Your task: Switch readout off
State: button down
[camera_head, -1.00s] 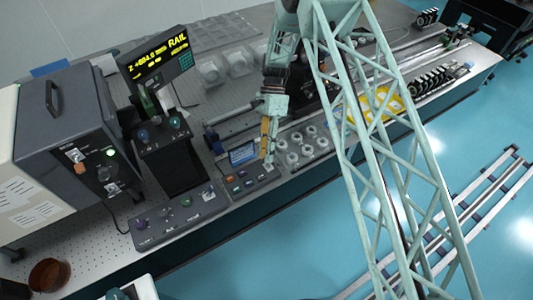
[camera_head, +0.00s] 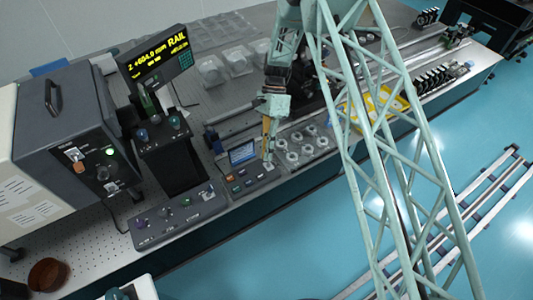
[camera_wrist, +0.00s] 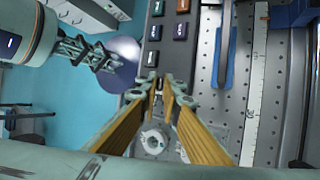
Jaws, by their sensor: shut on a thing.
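A readout display (camera_head: 157,61) with yellow text, including "RAIL", is lit on a stand at the upper left. My gripper (camera_head: 267,157) points down at the right end of this panel. In the wrist view its yellow fingers (camera_wrist: 166,88) converge at the panel, past the button rows. They are closed on a small part there, mostly hidden by the fingertips.
A second control panel (camera_head: 178,215) with knobs lies at the front left. A grey box (camera_head: 72,130) with a green light stands at the left. A ruler-like strip (camera_wrist: 258,85) runs beside the panel.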

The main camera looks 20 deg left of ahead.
jog(key=shift+s+d+r, duration=0.1)
jog(key=shift+s+d+r+n+t+y+b, duration=0.1)
jog(key=shift+s+d+n+t+y+b, duration=0.2)
jog(key=shift+t+y+b, duration=0.8)
jog(key=shift+b, duration=0.4)
jog(key=shift+s+d+t+y+b, duration=0.3)
jog(key=shift+t+y+b, duration=0.15)
jog(key=shift+b, duration=1.4)
jog(key=t+y+b, duration=0.1)
jog(key=b, duration=0.6)
jog(key=s+d+n+t+y+b, duration=0.1)
jog(key=t+y+b, duration=0.1)
jog(key=b, duration=0.5)
jog(key=shift+s+d+b, duration=0.2)
jog(key=shift+b, duration=0.2)
jog(key=shift+s+d+f+n+t+y+b, duration=0.2)
jog(key=shift+t+y+b, duration=0.25)
jog(key=shift+b, duration=0.75)
jog(key=shift+s+d+f+n+t+y+b, duration=0.1)
jog(key=shift+s+d+n+t+y+b, duration=0.3)
jog(key=shift+b, duration=0.75)
jog(key=shift+w+a, duration=0.2)
jog(key=shift+w, duration=0.05)
jog(key=c, duration=2.8)
grip_release()
